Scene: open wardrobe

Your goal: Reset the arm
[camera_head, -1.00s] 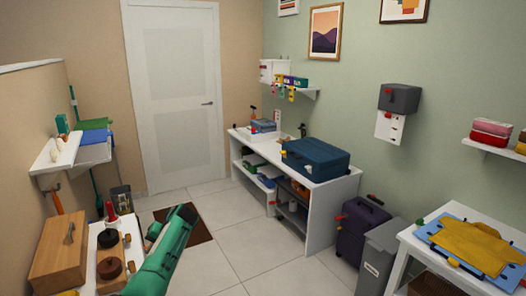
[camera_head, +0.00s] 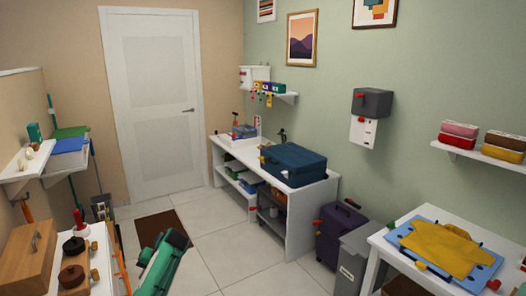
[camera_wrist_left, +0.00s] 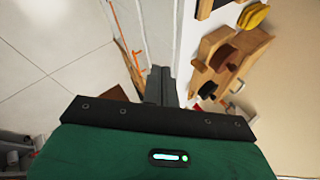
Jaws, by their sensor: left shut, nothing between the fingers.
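My left arm (camera_head: 163,264), a green rounded link, shows at the lower left of the head view, in front of the dark mat. My left gripper (camera_wrist_left: 160,86) is in the left wrist view, with its dark fingers together and nothing between them. Beyond the fingers there is a pale edge, with wooden items to its right and floor tiles to its left. The fingers cannot be made out clearly in the head view. My right gripper is not in view.
A white surface at left holds a wooden box (camera_head: 28,258) and dark-knobbed pieces (camera_head: 73,246). A white bench (camera_head: 299,232) bears a blue case (camera_head: 293,163). A table at right holds a yellow garment (camera_head: 440,249). The tiled floor (camera_head: 222,255) between is clear.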

